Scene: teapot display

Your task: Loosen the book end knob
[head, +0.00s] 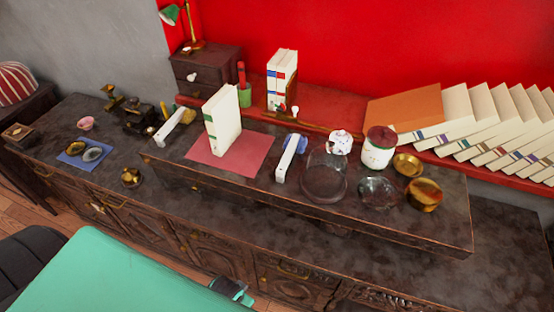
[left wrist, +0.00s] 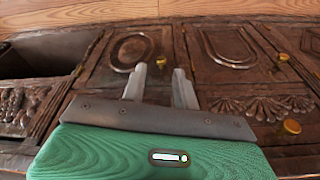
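Upright white books (head: 282,78) stand on the red ledge by the wall. A low brown wooden piece (head: 268,119), apparently the book end, lies at their foot. A small pale knob-like part (head: 294,111) shows at its right end; it is too small to tell its exact form. My left gripper (head: 238,292) is low in front of the cabinet, far below and apart from the books. In the left wrist view, my left gripper (left wrist: 158,88) has its two fingers apart with nothing between them, facing carved cabinet doors. My right gripper is in neither view.
A raised dark board (head: 400,222) on the cabinet holds a standing white book (head: 221,120) on a red mat (head: 255,155), a glass jar (head: 324,180), a lidded canister (head: 378,150) and brass bowls (head: 424,196). Leaning books (head: 490,125) line the right. The cabinet's front strip is mostly clear.

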